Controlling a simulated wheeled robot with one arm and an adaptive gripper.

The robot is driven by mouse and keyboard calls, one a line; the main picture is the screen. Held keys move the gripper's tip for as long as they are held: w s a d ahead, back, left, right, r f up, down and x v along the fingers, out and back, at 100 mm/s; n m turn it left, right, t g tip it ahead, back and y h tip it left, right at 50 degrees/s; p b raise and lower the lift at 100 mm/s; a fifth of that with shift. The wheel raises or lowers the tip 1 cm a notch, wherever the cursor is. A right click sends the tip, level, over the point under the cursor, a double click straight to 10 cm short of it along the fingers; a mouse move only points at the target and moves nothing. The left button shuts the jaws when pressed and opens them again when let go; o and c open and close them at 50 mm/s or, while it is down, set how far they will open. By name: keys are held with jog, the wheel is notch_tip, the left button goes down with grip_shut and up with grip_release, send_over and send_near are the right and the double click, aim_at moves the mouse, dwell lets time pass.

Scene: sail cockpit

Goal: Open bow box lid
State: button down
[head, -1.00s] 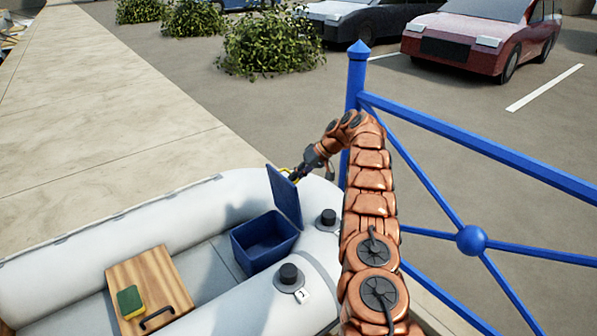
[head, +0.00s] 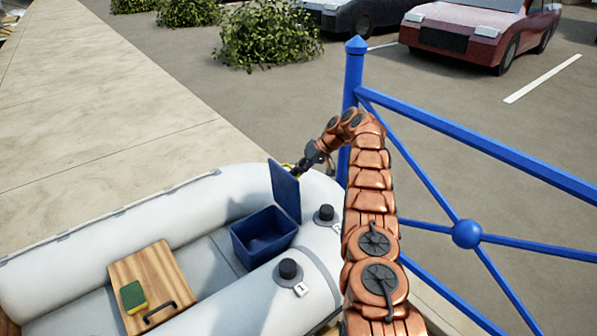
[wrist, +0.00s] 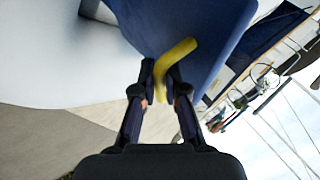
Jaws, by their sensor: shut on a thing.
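The blue bow box (head: 262,243) sits in the bow of the grey inflatable boat. Its lid (head: 285,191) stands up, roughly upright, and the box's inside shows. In the wrist view the blue lid (wrist: 215,30) fills the upper middle, with a yellow handle (wrist: 178,55) on it. My gripper (wrist: 161,88) is shut on the yellow handle, with one finger on each side of it. In the head view my gripper (head: 296,169) is small and partly hidden behind the lid.
A wooden seat (head: 160,275) with a green and yellow sponge (head: 133,297) lies left of the box. Black valves (head: 288,269) stand on the boat's tubes. A blue railing (head: 353,85) runs close beside my arm. Bushes and cars are farther back.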

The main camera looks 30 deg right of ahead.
jog(key=shift+s+f, duration=0.15)
jog(key=shift+f, duration=0.4)
jog(key=c, duration=1.3)
grip_release()
jog(key=shift+o, duration=0.5)
jog(key=shift+r, duration=0.25)
jog(key=shift+f, duration=0.1)
jog(key=shift+w, duration=0.2)
